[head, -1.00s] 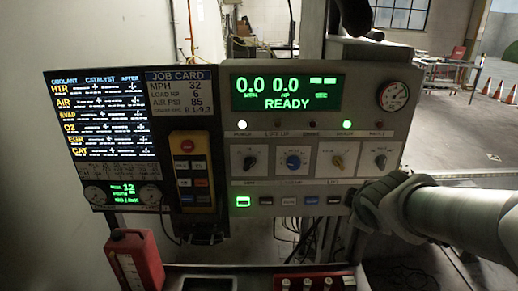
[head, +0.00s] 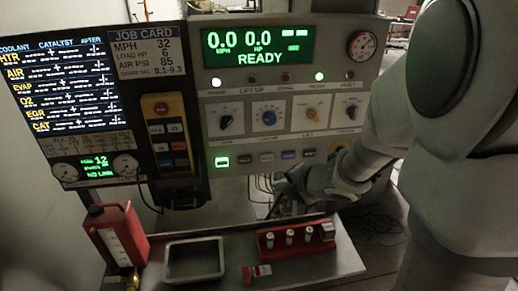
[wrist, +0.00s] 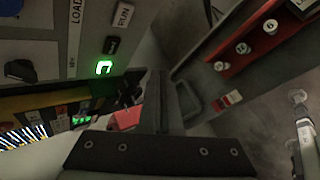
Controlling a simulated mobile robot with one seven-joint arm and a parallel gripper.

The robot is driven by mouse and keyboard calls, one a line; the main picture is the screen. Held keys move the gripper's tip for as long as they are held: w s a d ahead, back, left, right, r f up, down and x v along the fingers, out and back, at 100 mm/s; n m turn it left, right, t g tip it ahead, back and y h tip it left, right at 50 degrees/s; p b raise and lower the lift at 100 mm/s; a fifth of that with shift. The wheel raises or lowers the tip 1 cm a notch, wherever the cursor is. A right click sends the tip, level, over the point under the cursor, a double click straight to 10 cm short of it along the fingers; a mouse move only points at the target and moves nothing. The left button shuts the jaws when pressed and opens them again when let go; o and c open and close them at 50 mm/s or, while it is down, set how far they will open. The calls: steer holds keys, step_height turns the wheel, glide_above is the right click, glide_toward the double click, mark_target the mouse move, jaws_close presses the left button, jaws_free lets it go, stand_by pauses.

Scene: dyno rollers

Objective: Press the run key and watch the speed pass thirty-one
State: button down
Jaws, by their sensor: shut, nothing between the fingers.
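The grey console (head: 290,185) shows 0.0 MPH, 0.0 HP and READY on its green display (head: 258,45). Its leftmost lower key (head: 222,162) is lit green; it also shows in the wrist view (wrist: 104,68). A pale key marked RUN (wrist: 123,14) is at the top of the wrist view. It appears to be the pale key (head: 266,157) in the head view's row, though its label is unreadable there. My gripper (head: 283,196) is shut and empty, below the key row and apart from it. Its dark fingers show in the wrist view (wrist: 163,100).
A job card (head: 143,55) reads MPH 32. A yellow pendant (head: 168,130) hangs left of the keys. Below stand a red canister (head: 118,238), a grey tray (head: 194,260) and a red rack (head: 297,238) on the bench. My arm fills the right side.

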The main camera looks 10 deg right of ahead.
mark_target(267, 158)
steer(key=shift+w+p, duration=0.9)
steer(key=shift+w, duration=3.5)
steer(key=shift+w, duration=0.15)
steer(key=shift+w, duration=0.3)
